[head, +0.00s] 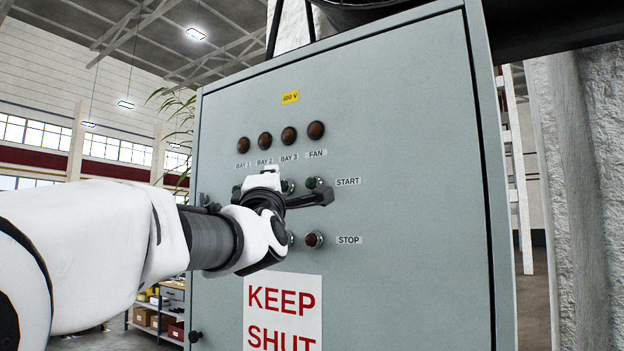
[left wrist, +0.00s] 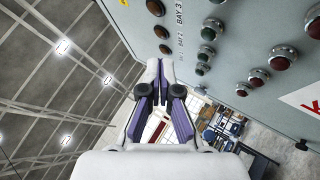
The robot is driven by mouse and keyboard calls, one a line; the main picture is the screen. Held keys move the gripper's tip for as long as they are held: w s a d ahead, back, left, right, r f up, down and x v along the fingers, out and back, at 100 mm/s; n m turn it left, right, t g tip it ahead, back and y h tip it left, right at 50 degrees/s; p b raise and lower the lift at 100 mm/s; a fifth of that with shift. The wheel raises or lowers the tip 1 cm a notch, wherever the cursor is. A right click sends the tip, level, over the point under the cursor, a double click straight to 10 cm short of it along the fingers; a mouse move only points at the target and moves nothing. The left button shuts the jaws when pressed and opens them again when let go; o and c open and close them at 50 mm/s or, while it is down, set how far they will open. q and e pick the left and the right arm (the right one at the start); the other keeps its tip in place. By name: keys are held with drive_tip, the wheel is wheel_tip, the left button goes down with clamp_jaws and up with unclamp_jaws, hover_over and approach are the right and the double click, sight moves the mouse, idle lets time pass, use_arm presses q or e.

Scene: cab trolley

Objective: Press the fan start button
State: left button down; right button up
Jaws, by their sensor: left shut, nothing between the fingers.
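The fan start button (head: 314,182) is a dark green knob on the grey cabinet (head: 400,150), under the FAN lamp (head: 316,130) and beside the START label. The lamp looks dark brown and unlit. My left gripper (head: 264,173) is shut and empty, in front of the start row, to the left of the fan start button. It hides part of the other green buttons. The left wrist view shows the shut fingers (left wrist: 160,68) beside the panel, with green buttons (left wrist: 212,28) to their right. I cannot tell how far the fingers are from the panel.
The red fan stop button (head: 314,240) is below the start button. Lamps for BAY 1 to BAY 3 run left of the FAN lamp. A KEEP SHUT sign (head: 283,312) is lower on the door. A shelf with boxes (head: 165,310) stands behind at left. A pillar (head: 590,170) is at right.

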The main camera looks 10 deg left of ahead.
sight(310, 183)
use_arm(q)
drive_tip(key=w+d+p, duration=0.1)
drive_tip(key=w+p, duration=0.1)
drive_tip(key=w, duration=0.1)
drive_tip(key=w+d+p, duration=0.1)
drive_tip(key=w+p, duration=0.1)
drive_tip(key=w, duration=0.1)
drive_tip(key=w+d+p, duration=0.1)
drive_tip(key=w+p, duration=0.1)
drive_tip(key=p, duration=0.1)
drive_tip(key=shift+w+f, duration=0.15)
drive_tip(key=shift+w, duration=0.25)
drive_tip(key=shift+w, duration=0.1)
idle(1.2)
drive_tip(key=shift+w+d, duration=0.1)
drive_tip(key=shift+w, duration=0.2)
